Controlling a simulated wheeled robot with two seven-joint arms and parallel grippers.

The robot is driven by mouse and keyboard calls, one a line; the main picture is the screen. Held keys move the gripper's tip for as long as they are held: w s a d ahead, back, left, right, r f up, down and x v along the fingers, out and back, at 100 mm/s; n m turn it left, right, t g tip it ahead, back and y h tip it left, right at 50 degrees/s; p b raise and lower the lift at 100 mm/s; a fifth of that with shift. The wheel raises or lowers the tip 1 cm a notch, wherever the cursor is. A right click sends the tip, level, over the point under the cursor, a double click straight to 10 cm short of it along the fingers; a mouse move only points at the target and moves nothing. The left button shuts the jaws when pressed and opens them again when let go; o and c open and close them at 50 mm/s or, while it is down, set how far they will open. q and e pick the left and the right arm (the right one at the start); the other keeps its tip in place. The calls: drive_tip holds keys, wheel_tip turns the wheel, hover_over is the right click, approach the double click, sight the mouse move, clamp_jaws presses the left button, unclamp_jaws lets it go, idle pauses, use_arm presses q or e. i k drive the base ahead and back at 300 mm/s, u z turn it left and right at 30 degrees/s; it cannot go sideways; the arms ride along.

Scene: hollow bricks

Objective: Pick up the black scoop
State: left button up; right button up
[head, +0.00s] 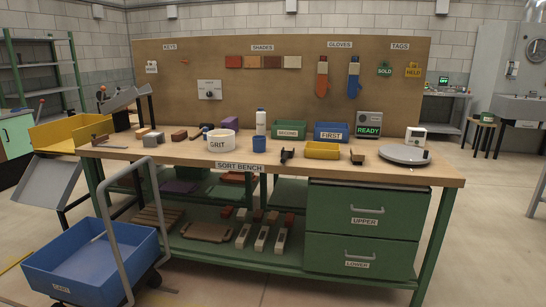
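A small dark object (203,130) lies on the bench between a brown brick and the white GRIT tub (222,141). Another small dark object (287,155) stands near the front of the bench, right of the blue cup. Both are too small for me to tell for sure which is the black scoop. Neither of my grippers shows in the head view.
The sort bench (440,172) also holds a blue cup (259,145), a yellow tray (322,151), green (289,131) and blue (331,132) bins, and a grey round plate (404,155). A blue cart (95,265) stands at front left. The floor at right is mostly clear.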

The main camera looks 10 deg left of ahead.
sight(285, 155)
drive_tip(key=u, duration=0.7)
drive_tip(key=i, duration=2)
drive_tip(key=z, duration=0.7)
